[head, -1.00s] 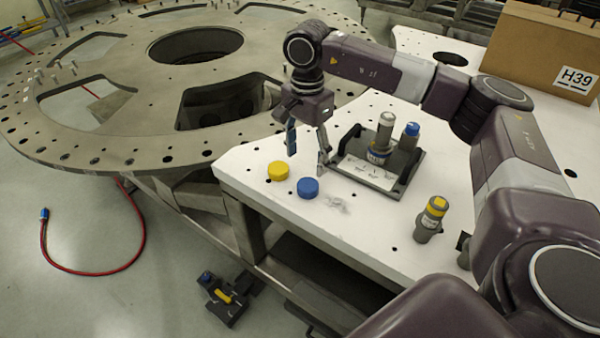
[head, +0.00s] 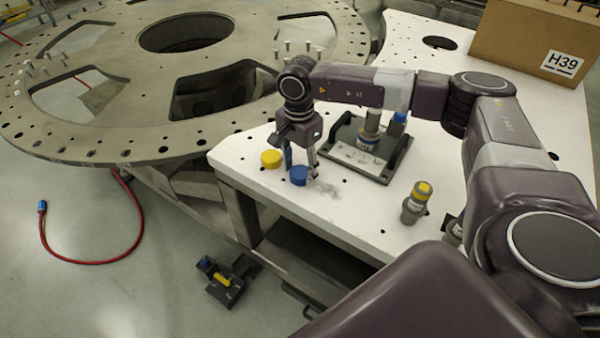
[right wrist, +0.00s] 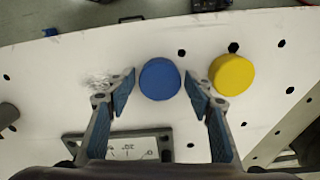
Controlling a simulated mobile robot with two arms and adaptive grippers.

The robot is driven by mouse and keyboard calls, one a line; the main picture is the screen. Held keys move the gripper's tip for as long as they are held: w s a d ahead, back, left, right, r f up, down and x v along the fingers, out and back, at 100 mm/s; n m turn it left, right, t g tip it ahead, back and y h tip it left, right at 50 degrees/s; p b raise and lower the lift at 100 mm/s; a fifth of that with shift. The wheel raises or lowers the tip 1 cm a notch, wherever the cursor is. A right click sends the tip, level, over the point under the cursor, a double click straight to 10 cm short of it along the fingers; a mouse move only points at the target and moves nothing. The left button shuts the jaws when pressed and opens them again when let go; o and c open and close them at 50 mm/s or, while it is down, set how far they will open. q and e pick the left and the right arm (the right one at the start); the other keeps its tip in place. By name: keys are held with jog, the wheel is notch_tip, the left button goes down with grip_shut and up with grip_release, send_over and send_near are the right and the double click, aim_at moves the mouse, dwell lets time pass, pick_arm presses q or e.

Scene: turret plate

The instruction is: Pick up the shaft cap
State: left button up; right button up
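Two round caps lie on the white table (head: 352,225) near its left corner, one blue and one yellow. The blue cap (head: 299,176) also shows in the right wrist view (right wrist: 160,79), between the fingertips of my right gripper (right wrist: 159,84). The yellow cap (head: 271,159) lies just left of it in the head view and right of the fingers in the wrist view (right wrist: 231,74). My right gripper (head: 300,164) is open, low over the blue cap, with a finger on either side. My left gripper is not in view.
A dark tray (head: 383,171) with upright cylinders stands behind the gripper. A grey cylinder with a yellow top (head: 416,202) stands to the right. A cardboard box (head: 515,45) is at the back.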

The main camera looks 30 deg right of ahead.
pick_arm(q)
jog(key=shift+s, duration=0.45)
pick_arm(e)
jog(key=c, duration=0.6)
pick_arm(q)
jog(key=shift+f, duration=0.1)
pick_arm(e)
jog(key=shift+r, duration=0.15)
